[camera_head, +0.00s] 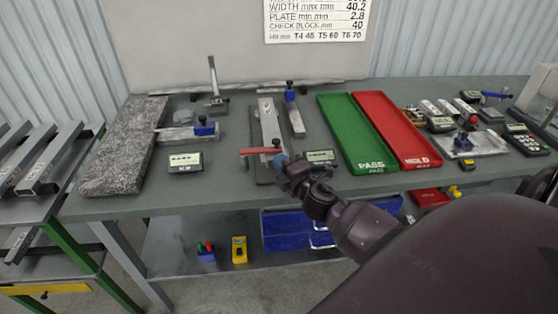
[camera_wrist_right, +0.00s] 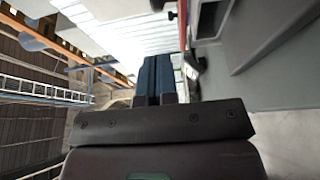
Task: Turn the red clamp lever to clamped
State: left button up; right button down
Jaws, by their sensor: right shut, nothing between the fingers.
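The red clamp lever (camera_head: 257,151) shows in the head view as a short red bar lying crosswise at the front end of a grey metal fixture (camera_head: 268,122) on the bench. My right gripper (camera_head: 280,160) is at the right end of the lever, very close to it; I cannot tell whether they touch. In the right wrist view the two blue fingers of my right gripper (camera_wrist_right: 156,80) are together with nothing between them. A small red piece (camera_wrist_right: 171,15) shows beyond the fingertips, and I cannot tell what it is. My left gripper is not in view.
A small display (camera_head: 320,156) stands just right of my right gripper. A green tray (camera_head: 357,130) and a red tray (camera_head: 398,130) lie further right. A granite slab (camera_head: 125,148) and another display (camera_head: 185,162) are to the left. Bare bench lies in front of the displays.

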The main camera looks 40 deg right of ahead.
jog(key=s, duration=0.8)
jog(key=shift+s+d+b, duration=0.2)
jog(key=shift+s+b, duration=0.05)
jog(key=shift+b, duration=0.2)
jog(key=shift+f, duration=0.1)
